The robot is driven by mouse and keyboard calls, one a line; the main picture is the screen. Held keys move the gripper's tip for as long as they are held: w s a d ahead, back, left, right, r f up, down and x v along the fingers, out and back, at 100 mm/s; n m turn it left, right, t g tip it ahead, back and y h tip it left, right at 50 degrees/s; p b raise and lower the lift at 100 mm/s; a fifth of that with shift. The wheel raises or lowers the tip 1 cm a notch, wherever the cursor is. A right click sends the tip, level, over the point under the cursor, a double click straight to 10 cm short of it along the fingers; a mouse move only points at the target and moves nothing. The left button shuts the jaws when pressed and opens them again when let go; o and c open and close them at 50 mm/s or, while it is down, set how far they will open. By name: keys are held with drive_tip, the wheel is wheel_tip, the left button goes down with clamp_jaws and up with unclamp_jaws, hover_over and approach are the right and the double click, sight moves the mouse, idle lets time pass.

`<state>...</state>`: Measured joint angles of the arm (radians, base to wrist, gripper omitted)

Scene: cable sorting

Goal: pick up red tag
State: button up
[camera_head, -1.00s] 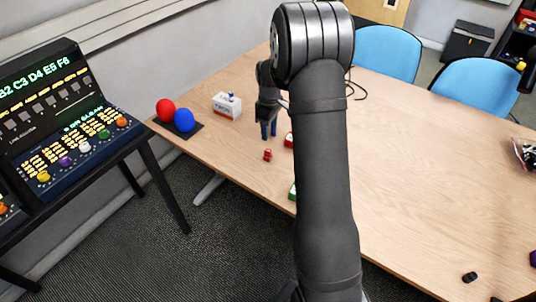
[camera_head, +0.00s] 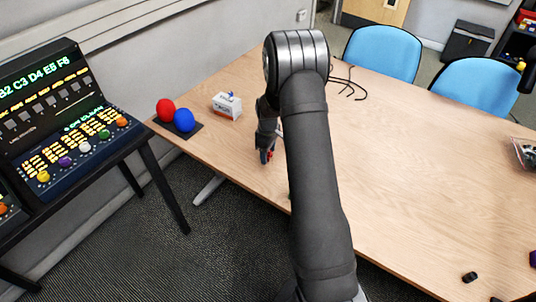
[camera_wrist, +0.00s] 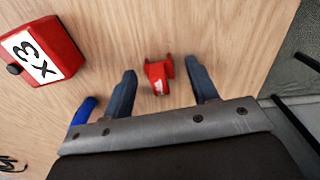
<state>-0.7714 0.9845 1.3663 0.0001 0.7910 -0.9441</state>
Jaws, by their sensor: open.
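The red tag (camera_wrist: 158,76) is a small red piece with a white mark, lying on the wooden table. In the wrist view it lies between the two blue fingers of my gripper (camera_wrist: 164,88), apart from both. In the head view the red tag (camera_head: 270,155) shows only in part beside the fingers of my gripper (camera_head: 265,156), which is low over the table. My gripper is open and holds nothing.
A red box marked X3 (camera_wrist: 42,50) stands left of my gripper in the wrist view. A white box (camera_head: 227,105) and red and blue balls on a dark mat (camera_head: 196,128) are behind. The table's front edge is close. The table's right half is mostly clear.

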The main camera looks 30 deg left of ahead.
drive_tip(key=shift+c, duration=0.4)
drive_tip(key=c, duration=1)
drive_tip(key=shift+o, duration=0.2)
